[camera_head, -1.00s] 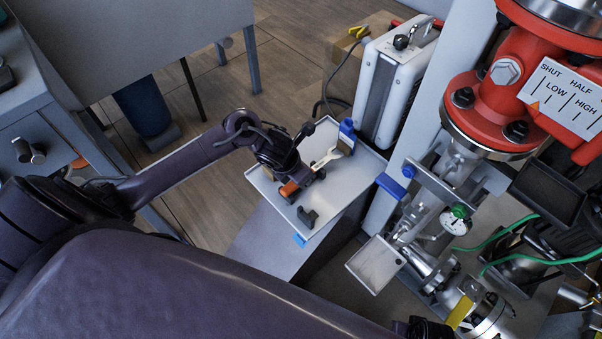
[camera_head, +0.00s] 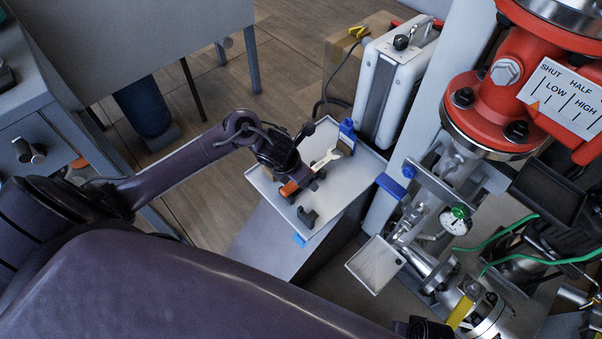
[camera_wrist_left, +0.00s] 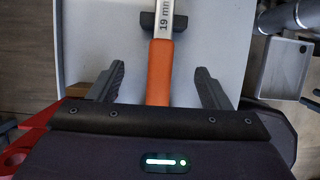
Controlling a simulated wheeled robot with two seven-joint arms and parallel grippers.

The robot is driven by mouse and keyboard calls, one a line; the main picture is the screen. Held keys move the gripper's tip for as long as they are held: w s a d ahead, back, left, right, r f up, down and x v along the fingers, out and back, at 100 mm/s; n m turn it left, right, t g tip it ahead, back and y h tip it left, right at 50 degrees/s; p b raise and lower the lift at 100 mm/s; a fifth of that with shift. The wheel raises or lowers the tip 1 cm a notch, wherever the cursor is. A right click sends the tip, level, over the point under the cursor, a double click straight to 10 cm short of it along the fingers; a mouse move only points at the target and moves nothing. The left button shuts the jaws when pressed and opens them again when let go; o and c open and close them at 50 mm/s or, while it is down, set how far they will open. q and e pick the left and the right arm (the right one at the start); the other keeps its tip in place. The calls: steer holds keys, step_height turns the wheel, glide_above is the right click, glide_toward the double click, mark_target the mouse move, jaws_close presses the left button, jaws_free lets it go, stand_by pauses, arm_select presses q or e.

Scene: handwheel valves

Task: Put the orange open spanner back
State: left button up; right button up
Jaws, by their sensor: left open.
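The orange open spanner (camera_head: 331,158) lies over the grey tray (camera_head: 350,192), its silver open jaw towards the upper right. In the left wrist view its orange handle (camera_wrist_left: 160,72) runs between my left gripper's fingers, and the silver shank above it reads 19 mm. My left gripper (camera_wrist_left: 160,82) is open, with a gap on each side of the handle. In the head view it (camera_head: 299,183) is low over the tray, partly hiding the spanner. A dark block (camera_wrist_left: 148,20) lies under the shank. My right gripper is not in view.
A dark piece (camera_head: 307,216) shows on the tray's near side. Blue clips (camera_head: 347,130) mark the tray's edge. A silver case (camera_head: 392,85) stands behind it. The red valve (camera_head: 505,90) and a small metal tray (camera_head: 375,264) are at the right.

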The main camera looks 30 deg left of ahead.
arm_select(q)
steer(key=shift+r, duration=0.15)
steer(key=shift+p+v, duration=2.45)
steer(key=shift+v, duration=0.5)
steer(key=d+p+v, duration=0.1)
steer(key=p+v, duration=0.1)
steer(key=v, duration=0.5)
steer(key=shift+a+r, duration=0.35)
steer(key=shift+a, duration=0.15)
steer(key=shift+s, duration=0.2)
